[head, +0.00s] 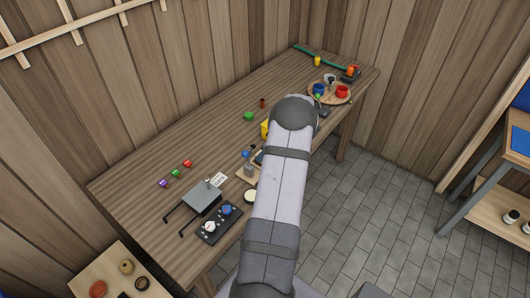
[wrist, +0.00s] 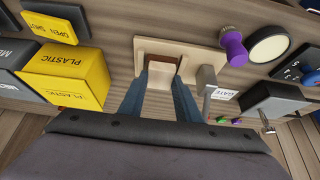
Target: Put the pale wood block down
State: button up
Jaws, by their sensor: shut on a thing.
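The fingers point at a pale wooden base (wrist: 198,53) on the bench. A brown patch (wrist: 160,56) on this base lies just beyond the fingertips. I cannot tell whether the block touches the base. In the head view my arm hides the block and most of the gripper; part of the base (head: 241,174) shows left of the arm.
A grey lever (wrist: 207,82) stands close right of the fingers, with a purple knob (wrist: 234,47) beyond it. A yellow box marked PLASTIC (wrist: 68,76) stands to the left. In the head view, a grey box (head: 203,196) stands nearer and the bench's left-middle (head: 190,135) is clear.

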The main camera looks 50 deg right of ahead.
jog(key=shift+f, duration=0.15)
jog(key=o, duration=1)
jog(key=shift+r, duration=0.25)
jog(key=b+v, duration=0.3)
jog(key=v, duration=0.9)
